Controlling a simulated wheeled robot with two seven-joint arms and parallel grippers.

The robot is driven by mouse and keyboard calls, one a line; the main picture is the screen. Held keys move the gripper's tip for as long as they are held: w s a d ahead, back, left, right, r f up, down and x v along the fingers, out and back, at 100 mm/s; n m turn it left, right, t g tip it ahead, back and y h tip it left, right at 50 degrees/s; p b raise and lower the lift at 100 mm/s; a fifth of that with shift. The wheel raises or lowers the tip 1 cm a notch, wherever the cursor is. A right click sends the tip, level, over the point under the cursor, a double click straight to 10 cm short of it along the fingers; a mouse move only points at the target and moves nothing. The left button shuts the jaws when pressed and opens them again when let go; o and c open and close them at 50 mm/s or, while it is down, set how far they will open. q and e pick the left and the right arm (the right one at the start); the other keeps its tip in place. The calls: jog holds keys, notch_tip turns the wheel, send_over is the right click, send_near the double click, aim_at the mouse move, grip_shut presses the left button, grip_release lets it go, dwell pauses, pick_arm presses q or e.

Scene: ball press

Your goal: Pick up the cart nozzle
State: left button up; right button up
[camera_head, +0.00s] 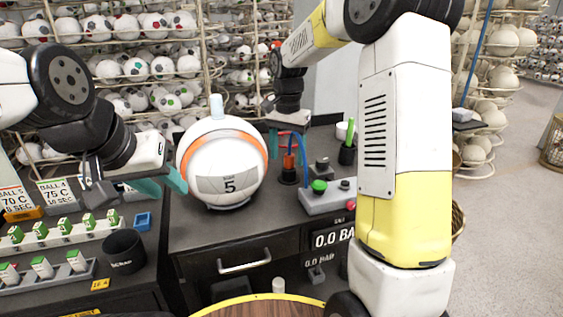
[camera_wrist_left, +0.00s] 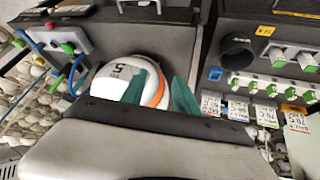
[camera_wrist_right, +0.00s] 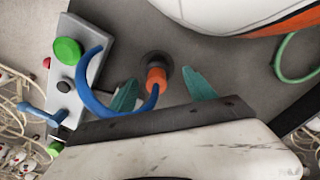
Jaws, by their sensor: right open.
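The cart nozzle (camera_head: 288,172) is orange with a blue hose and stands upright in a dark round holder on the cart top. In the right wrist view the nozzle (camera_wrist_right: 157,77) shows between my right gripper's teal fingers, with room on both sides. My right gripper (camera_head: 287,146) is open and points down just above it; contact cannot be seen. My left gripper (camera_head: 164,183) is open, left of the white and orange ball marked 5 (camera_head: 222,160). In the left wrist view the ball (camera_wrist_left: 130,82) shows beyond and between its fingers; touching cannot be told.
A control box (camera_head: 327,198) with green and red buttons is right of the nozzle. The front of the cart top is clear.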

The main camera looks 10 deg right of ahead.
aim_at(289, 165)
jog(key=f, duration=0.4)
jog(key=shift+s+d, duration=0.1)
jog(key=shift+d, duration=0.15)
grip_shut()
